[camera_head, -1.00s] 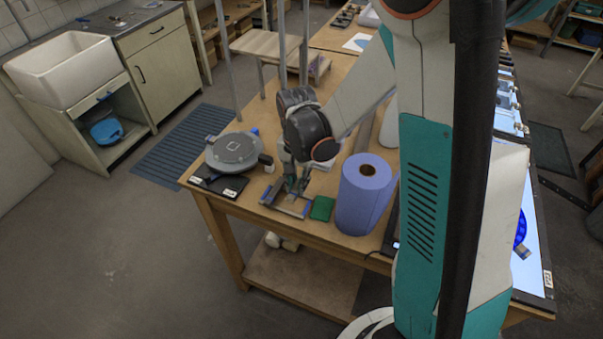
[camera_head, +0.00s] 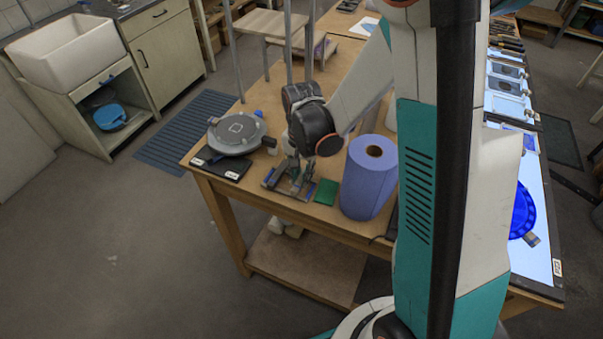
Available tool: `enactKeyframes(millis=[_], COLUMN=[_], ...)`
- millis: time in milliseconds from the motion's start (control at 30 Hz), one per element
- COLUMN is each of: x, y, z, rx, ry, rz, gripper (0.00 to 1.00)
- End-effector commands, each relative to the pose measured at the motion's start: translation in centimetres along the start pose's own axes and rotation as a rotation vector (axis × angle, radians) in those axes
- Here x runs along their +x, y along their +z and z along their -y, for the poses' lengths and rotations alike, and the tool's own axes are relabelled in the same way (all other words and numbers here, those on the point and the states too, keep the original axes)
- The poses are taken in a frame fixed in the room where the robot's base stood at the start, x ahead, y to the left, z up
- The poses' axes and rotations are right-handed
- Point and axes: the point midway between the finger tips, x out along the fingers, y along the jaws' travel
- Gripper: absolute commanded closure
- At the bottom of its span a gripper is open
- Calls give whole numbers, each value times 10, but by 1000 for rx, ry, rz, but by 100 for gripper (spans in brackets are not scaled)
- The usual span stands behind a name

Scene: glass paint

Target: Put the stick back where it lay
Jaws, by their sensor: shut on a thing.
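My gripper (camera_head: 293,180) points down over a small rack with blue ends (camera_head: 269,176) at the near edge of the wooden table. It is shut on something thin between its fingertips. The stick is too small and too covered by the fingers to make out clearly. I cannot tell whether the held thing touches the rack.
A grey round turntable (camera_head: 238,133) and black pads (camera_head: 222,164) stand left of the rack. A green pad (camera_head: 326,192) and a blue paper roll (camera_head: 370,178) stand close on the right. A lit panel (camera_head: 540,220) lies farther right.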

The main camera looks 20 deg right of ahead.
Motion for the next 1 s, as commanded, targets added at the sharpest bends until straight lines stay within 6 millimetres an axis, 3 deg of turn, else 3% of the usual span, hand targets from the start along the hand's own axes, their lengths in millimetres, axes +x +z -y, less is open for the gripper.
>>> enactKeyframes(millis=[1000], x=[6], y=[3], z=[0], rx=[1], ry=[0], rz=[0], gripper=[100])
